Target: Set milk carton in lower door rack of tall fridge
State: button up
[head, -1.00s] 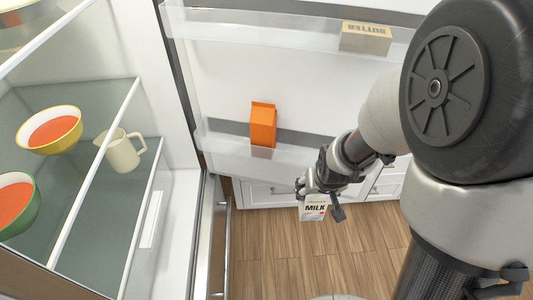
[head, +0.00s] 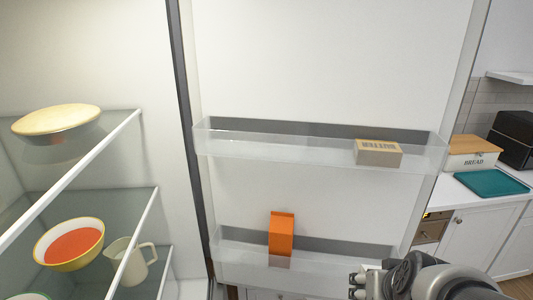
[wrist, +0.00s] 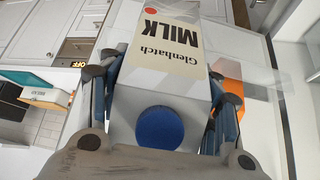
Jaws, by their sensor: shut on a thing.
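My gripper (wrist: 165,105) is shut on the milk carton (wrist: 170,40), a white carton with a blue cap and a "Glenhatch MILK" label, seen in the wrist view. In the head view my gripper (head: 360,283) is at the bottom edge, right of the orange carton, and the held carton is almost wholly hidden. The fridge door is open. Its lower door rack (head: 340,260) is a clear bin with an orange carton (head: 281,233) standing toward its left; the rack right of that carton looks empty. My gripper appears in front of the rack's right part.
The upper door rack (head: 280,146) holds a butter box (head: 378,152) at its right. Fridge shelves at left hold a pie (head: 55,120), a bowl (head: 68,243) and a cream jug (head: 130,262). A counter with a bread box (head: 470,152) and teal board (head: 482,182) stands at right.

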jog(key=w+d+t+p, duration=0.1)
jog(key=w+d+p, duration=0.3)
jog(key=w, duration=1.3)
jog(key=w+d+f+g+p, duration=0.1)
jog(key=w+f+g+p, duration=0.2)
jog(key=f+p, duration=0.3)
jog(key=shift+w+d+f+y, duration=0.3)
jog(key=shift+w+f, duration=0.45)
jog(key=shift+f, duration=0.5)
jog(key=shift+f, duration=0.15)
jog(key=o, duration=1.8)
jog(key=shift+s, duration=0.1)
jog(key=shift+c, duration=0.2)
